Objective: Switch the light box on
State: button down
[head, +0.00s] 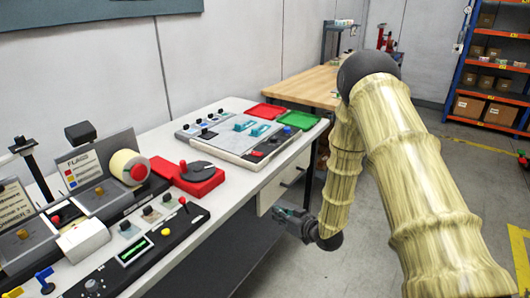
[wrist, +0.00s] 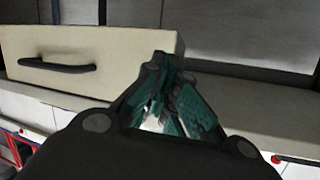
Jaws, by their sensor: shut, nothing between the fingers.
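A flat pale panel (head: 229,141) with teal pieces on it lies on the white bench; it looks like the light box. A dark strip with small red and blue controls (head: 267,146) runs along its right side. I cannot tell whether it is lit. My gripper (head: 283,214) is below the bench top, in front of the bench and near the drawer, well apart from the panel. In the wrist view my gripper (wrist: 166,92) shows its dark and teal fingers together, with nothing between them. The panel does not show in the wrist view.
A cream drawer (head: 283,188) with a dark handle (wrist: 58,65) is under the bench top. A red tray (head: 266,110) and a green tray (head: 297,120) lie behind the panel. The rewinder's red base (head: 190,182) and a control box (head: 140,245) stand to the left. Open floor lies right.

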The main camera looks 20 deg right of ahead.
jog(key=w+d+r+n+t+y, duration=0.1)
jog(key=w+d+r+n+y, duration=0.1)
jog(key=r, duration=0.8)
jog(key=w+d+r+n+t+y, duration=0.1)
jog(key=w+d+r+n+y, duration=0.2)
jog(key=r, duration=0.7)
jog(key=w+y, duration=0.1)
jog(key=w, duration=0.1)
jog(key=shift+w+d+r+y, duration=0.2)
jog(key=shift+w+d+y, duration=0.1)
jog(key=shift+d+y, duration=0.1)
jog(key=shift+a, duration=0.1)
notch_tip(320, 180, up, 2)
jog(key=p, duration=0.2)
send_over(265, 159)
jog(key=shift+w, duration=0.15)
notch_tip(265, 159, down, 2)
jog(key=shift+f+p, duration=0.2)
jog(key=shift+p, duration=0.15)
jog(key=shift+f, duration=0.75)
jog(key=shift+d+f, duration=0.15)
jog(key=shift+d, duration=0.05)
